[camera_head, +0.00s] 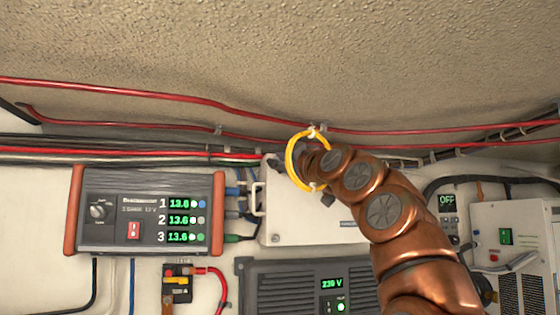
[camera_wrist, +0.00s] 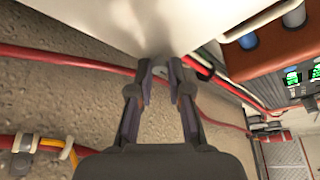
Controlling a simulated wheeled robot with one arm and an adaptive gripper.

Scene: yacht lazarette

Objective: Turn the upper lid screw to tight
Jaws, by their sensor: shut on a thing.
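A white box (camera_head: 310,222) with a lid is on the wall, behind the end of my arm in the head view. Its pale face (camera_wrist: 100,22) fills the top of the wrist view. My gripper (camera_wrist: 161,78) is at the edge of this face, its two dark fingers close together on a small greyish piece (camera_wrist: 159,71). The piece sits where the upper lid screw would be, but the fingers cover most of it, and its turn position cannot be read.
A yellow cable loop (camera_head: 291,160) is around or beside my wrist. Red cables (camera_head: 200,100) run above the box. A charger with green displays (camera_head: 140,212) is at left, and a grey unit reading 230 V (camera_head: 275,285) is below.

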